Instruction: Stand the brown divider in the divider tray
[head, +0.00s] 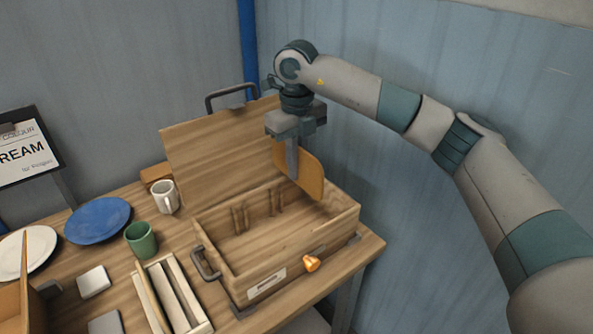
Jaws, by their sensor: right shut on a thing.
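The brown divider (311,174) is a thin, orange-brown panel with rounded corners. My right gripper (291,172) is shut on it and holds it upright over the back right part of an open wooden box (318,228). The gripper hides part of the panel, and whether its lower edge touches the box I cannot tell. A narrow wooden tray (150,302) with long light slats stands on the table left of the box; it may be the divider tray. My left gripper is not in view.
The box's lid (215,150) stands raised behind it. An orange knob (311,263) and a side handle (205,265) stick out. A white mug (167,197), green cup (141,239), blue plate (97,220) and white plate (28,249) crowd the left. Blue wall panels close off the back and right.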

